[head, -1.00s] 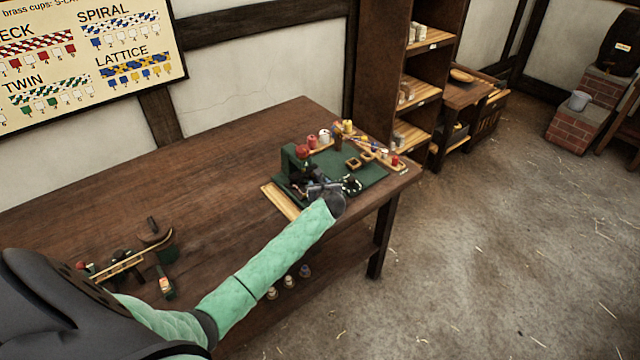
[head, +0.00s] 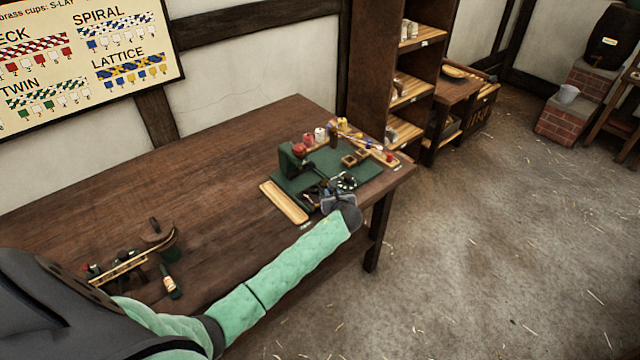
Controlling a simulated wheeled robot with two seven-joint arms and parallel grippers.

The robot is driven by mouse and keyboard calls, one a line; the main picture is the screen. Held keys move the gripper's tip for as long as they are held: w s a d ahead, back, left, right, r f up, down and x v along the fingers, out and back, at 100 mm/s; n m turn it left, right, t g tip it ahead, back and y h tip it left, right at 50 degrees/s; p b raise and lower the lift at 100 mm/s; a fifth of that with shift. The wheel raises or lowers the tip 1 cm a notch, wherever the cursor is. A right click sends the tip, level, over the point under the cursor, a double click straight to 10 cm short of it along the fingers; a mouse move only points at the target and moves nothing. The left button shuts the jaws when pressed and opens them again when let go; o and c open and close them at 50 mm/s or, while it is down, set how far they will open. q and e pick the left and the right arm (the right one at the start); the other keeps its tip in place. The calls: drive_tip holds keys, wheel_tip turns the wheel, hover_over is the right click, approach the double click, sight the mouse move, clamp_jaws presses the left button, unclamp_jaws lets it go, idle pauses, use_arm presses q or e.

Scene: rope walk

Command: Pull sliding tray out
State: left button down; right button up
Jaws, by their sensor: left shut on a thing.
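My left gripper (head: 326,200) is at the front of this part, near the table's front edge, shut on what looks like the tray's front end. The gripper hides the exact grip. A round black piece with pale dots (head: 346,182) lies just beyond the gripper. My right gripper is not in view.
A pale wooden strip (head: 284,203) lies left of the mat on the table (head: 200,185). Several spools (head: 320,135) and a wooden rack line the mat's back and right side. Tools (head: 135,262) lie at the table's left. The table's middle is clear.

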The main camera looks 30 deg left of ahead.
use_arm(q)
drive_tip(key=shift+d, duration=0.35)
drive_tip(key=shift+s+d, duration=0.15)
drive_tip(key=shift+s, duration=0.05)
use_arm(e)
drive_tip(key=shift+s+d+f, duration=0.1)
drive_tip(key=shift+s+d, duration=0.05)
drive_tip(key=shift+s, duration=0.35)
use_arm(q)
drive_tip(key=c, duration=1.3)
unclamp_jaws()
